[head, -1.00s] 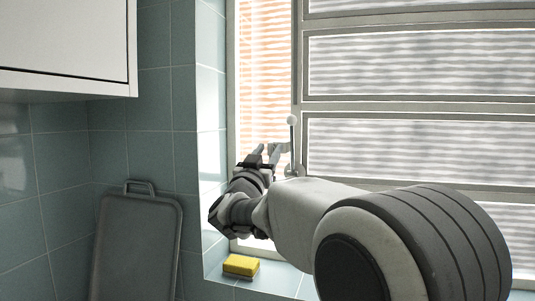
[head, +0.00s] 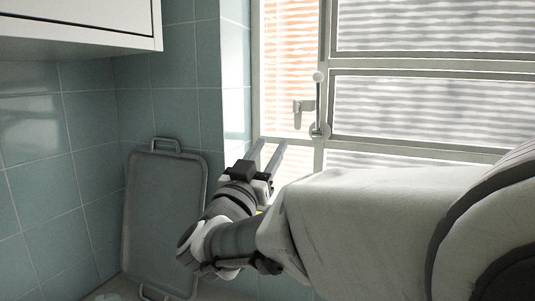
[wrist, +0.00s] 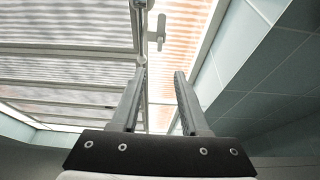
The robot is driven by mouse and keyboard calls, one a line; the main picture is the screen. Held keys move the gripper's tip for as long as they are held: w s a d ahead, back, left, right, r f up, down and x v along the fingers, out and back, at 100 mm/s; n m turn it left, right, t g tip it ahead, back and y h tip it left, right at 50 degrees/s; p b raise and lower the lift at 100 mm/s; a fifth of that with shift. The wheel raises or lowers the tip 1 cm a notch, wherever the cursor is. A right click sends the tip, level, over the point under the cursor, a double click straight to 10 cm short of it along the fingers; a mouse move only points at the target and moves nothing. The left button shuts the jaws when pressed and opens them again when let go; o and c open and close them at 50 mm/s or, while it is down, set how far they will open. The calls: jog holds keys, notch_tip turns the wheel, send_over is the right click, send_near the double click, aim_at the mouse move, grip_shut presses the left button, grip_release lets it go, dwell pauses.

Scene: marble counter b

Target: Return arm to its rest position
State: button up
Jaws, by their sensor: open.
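My gripper (head: 268,156) is in the middle of the head view, in front of the lower part of the window. Its two fingers point up and stand apart with nothing between them. In the wrist view my gripper (wrist: 160,75) also shows open and empty, with the window beyond it. My arm reaches in from the right of the head view and hides part of the sill.
The window has a handle (head: 303,109) and a rod with round ends (head: 318,105). A grey tray (head: 165,215) leans on the tiled wall at the left. A white cabinet (head: 75,18) hangs at the upper left. A yellow sponge is mostly hidden behind my arm.

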jog(key=shift+s+a+f, duration=0.15)
jog(key=shift+s, duration=0.15)
jog(key=s+d+f+n+g+y+p, duration=0.1)
jog(key=s+d+f+g+y+p, duration=0.2)
jog(key=s, duration=0.5)
jog(key=s+d+f+n+g+y+p, duration=0.2)
jog(key=s+d+f+g+y+p, duration=0.1)
jog(key=s+d+g, duration=0.3)
jog(key=s+d+f+n+g+y+p, duration=0.1)
jog(key=s+d+f+g+p, duration=0.3)
jog(key=s, duration=0.6)
jog(key=shift+s+d+f+n+g+y+p, duration=0.4)
jog(key=shift+d+f+g+y, duration=0.25)
jog(key=shift+g+y, duration=0.3)
